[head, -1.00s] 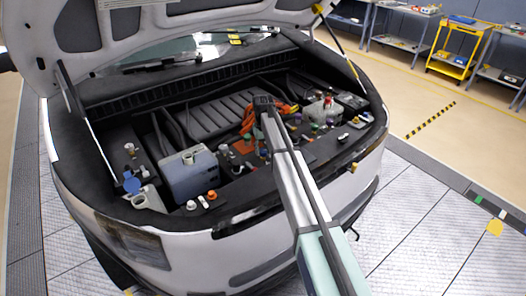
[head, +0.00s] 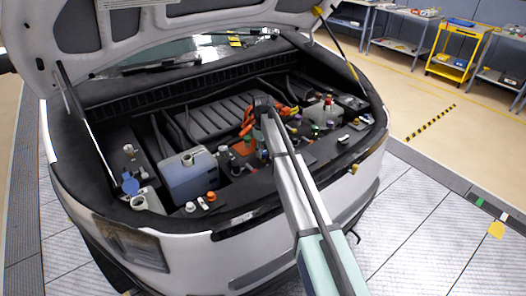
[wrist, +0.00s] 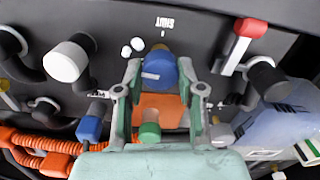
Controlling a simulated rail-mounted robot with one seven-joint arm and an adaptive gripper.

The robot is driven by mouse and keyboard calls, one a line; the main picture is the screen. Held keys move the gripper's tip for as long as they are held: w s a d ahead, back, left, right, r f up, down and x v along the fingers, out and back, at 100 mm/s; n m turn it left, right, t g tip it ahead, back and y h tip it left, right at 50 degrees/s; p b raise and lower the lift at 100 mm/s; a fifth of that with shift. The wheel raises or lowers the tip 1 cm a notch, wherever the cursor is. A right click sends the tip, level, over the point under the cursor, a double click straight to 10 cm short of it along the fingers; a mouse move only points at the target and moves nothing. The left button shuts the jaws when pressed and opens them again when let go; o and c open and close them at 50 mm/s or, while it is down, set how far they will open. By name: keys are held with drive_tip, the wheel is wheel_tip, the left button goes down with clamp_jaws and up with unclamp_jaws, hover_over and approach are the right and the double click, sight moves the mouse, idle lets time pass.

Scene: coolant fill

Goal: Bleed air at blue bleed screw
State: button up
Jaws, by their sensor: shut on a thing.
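The blue bleed screw (wrist: 161,70) is a round blue cap in the upper middle of the wrist view. It stands below white "SHUT" lettering, which appears upside down. My gripper (wrist: 161,80) has one grey-green finger on each side of the blue cap and is shut on it. Exact finger contact is hard to see. An orange block (wrist: 158,106) and a green cap (wrist: 150,133) show between the fingers, nearer the palm. In the head view, my gripper reaches down into the engine bay, and my arm hides most of the screw's area.
A red-handled lever (wrist: 243,38) stands right of the gripper, and a white-capped black fitting (wrist: 68,61) left. A smaller blue cap (wrist: 89,128) and orange hoses (wrist: 40,140) lie close on the left. A translucent bottle (wrist: 265,125) stands right. The raised hood (head: 200,35) overhangs the bay.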

sight(263, 152)
drive_tip(key=shift+f, duration=0.1)
drive_tip(key=o, duration=1.1)
drive_tip(key=shift+o, duration=0.2)
wheel_tip(263, 152, up, 12)
